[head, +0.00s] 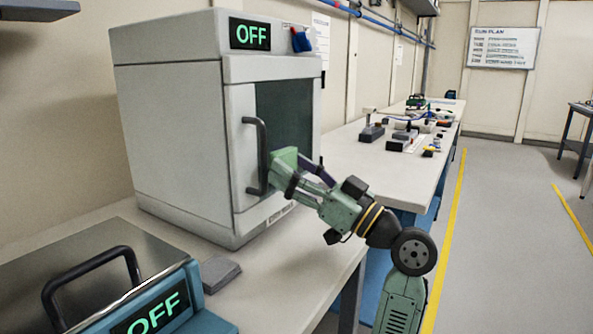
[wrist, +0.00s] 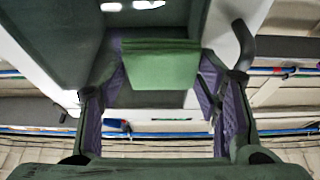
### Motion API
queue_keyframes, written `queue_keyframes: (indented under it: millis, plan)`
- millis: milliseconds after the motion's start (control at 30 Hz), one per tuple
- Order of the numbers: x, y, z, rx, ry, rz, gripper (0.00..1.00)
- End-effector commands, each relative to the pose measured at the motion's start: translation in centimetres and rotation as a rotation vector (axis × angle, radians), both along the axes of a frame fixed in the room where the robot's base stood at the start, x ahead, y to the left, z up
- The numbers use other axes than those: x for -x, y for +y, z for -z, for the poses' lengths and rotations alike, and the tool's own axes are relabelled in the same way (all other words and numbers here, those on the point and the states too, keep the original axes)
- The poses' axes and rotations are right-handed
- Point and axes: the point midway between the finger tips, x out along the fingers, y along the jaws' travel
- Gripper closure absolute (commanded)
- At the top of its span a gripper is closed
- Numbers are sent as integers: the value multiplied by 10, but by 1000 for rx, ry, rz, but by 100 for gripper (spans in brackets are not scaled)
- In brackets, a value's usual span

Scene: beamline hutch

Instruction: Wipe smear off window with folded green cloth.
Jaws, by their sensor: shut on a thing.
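The folded green cloth (head: 284,158) is in my gripper (head: 296,170), in front of the cabinet door. It also shows in the wrist view (wrist: 160,65), held flat between the two purple-padded fingers of my gripper (wrist: 162,85). The dark window (head: 285,108) is set in the door of the grey cabinet, behind and above the cloth. I cannot tell whether the cloth touches the glass. No smear can be made out; the cloth and gripper cover the window's lower part.
A black door handle (head: 257,155) stands out just left of my gripper, and it also shows in the wrist view (wrist: 243,45). The grey cabinet (head: 175,140) stands on the bench. A grey block (head: 221,274) and a blue case with a handle (head: 205,318) are nearer. Floor at right is clear.

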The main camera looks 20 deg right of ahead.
Motion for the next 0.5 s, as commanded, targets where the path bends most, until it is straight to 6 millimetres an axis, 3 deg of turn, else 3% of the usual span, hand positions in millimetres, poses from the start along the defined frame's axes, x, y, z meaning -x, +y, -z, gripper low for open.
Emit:
queue_keyframes:
  millis: [500]
  plan:
    - [-8,7,0,0,0,0,65]
